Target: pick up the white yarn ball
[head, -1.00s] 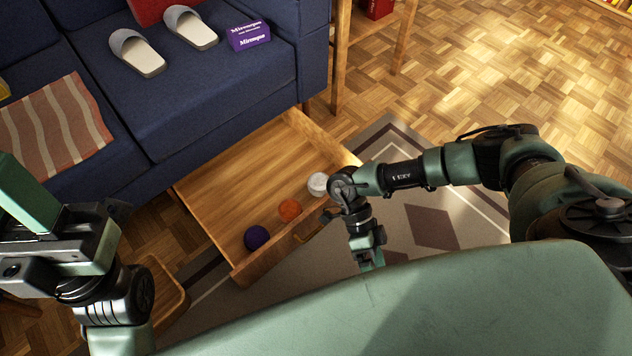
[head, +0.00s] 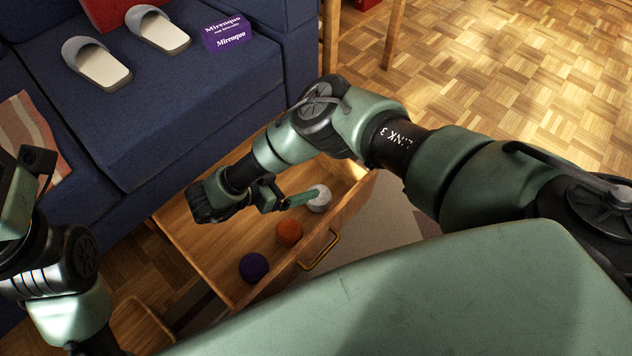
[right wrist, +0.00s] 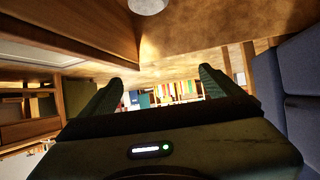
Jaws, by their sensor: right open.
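The white yarn ball (head: 320,199) lies in the open wooden drawer, at its right side in the head view. It also shows, cut off, at the top edge of the right wrist view (right wrist: 147,5). My right gripper (head: 300,199) is inside the drawer area, its fingers pointing right towards the white ball. A green finger overlaps the ball's left edge in the head view; I cannot tell whether they touch. In the right wrist view the two fingers (right wrist: 160,90) are apart with nothing between them. My left arm stands at the left edge, its fingers not visible.
An orange ball (head: 289,232) and a purple ball (head: 254,267) lie in the same drawer (head: 190,235), in a row along its handled front. The blue sofa (head: 150,130) stands behind, with slippers (head: 160,32) and a purple box (head: 227,36) on its seat.

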